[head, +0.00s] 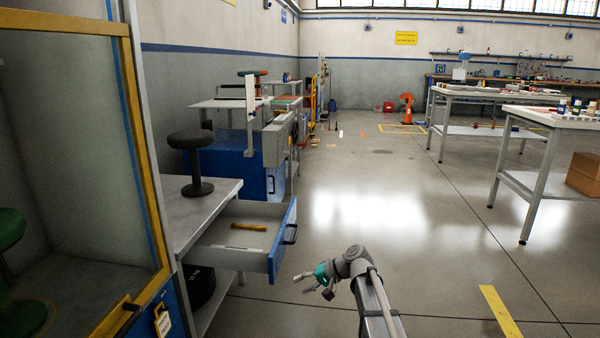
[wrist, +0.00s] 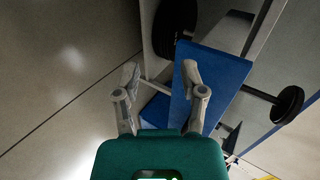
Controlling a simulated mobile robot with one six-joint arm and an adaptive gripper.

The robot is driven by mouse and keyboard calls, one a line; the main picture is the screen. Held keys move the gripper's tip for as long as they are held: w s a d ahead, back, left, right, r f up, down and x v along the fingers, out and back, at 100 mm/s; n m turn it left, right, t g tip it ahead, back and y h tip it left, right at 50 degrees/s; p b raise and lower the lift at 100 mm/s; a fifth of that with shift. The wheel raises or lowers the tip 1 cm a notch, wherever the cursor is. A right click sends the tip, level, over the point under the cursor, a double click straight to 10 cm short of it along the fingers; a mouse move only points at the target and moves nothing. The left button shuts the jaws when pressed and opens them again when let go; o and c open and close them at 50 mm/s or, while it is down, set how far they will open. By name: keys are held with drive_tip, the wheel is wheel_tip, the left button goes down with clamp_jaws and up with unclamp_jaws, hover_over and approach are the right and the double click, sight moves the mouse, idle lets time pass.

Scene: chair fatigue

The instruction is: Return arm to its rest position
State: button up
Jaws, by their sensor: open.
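My gripper (head: 303,283) is at the end of my arm, low in the middle of the head view. It hangs in front of and to the right of the open drawer (head: 275,255), apart from it. In the wrist view my gripper (wrist: 160,75) has its two fingers spread with nothing between them. The drawer's blue front (wrist: 212,78) shows beyond the fingers there.
A grey bench (head: 212,196) holds a black stool (head: 190,165). A yellow-framed glass cabinet (head: 75,140) stands at the left. White tables (head: 520,112) and a cardboard box (head: 584,175) are at the right. The floor (head: 400,205) between is clear.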

drive_tip(key=s+d+r+n+g+h+p, duration=0.1)
drive_tip(key=s+d+r+h+p, duration=0.1)
drive_tip(key=s+d+h+p, duration=0.7)
drive_tip(key=s+d+r+g+h+p, duration=0.1)
drive_tip(key=s+d+r+h+p, duration=0.15)
drive_tip(key=s+d, duration=0.7)
wheel_tip(320, 180, up, 37)
drive_tip(key=s+a+p, duration=0.2)
drive_tip(key=p, duration=3.5)
drive_tip(key=shift+s+a+p, duration=0.3)
drive_tip(key=shift+s+p, duration=0.05)
drive_tip(key=shift+r, duration=0.1)
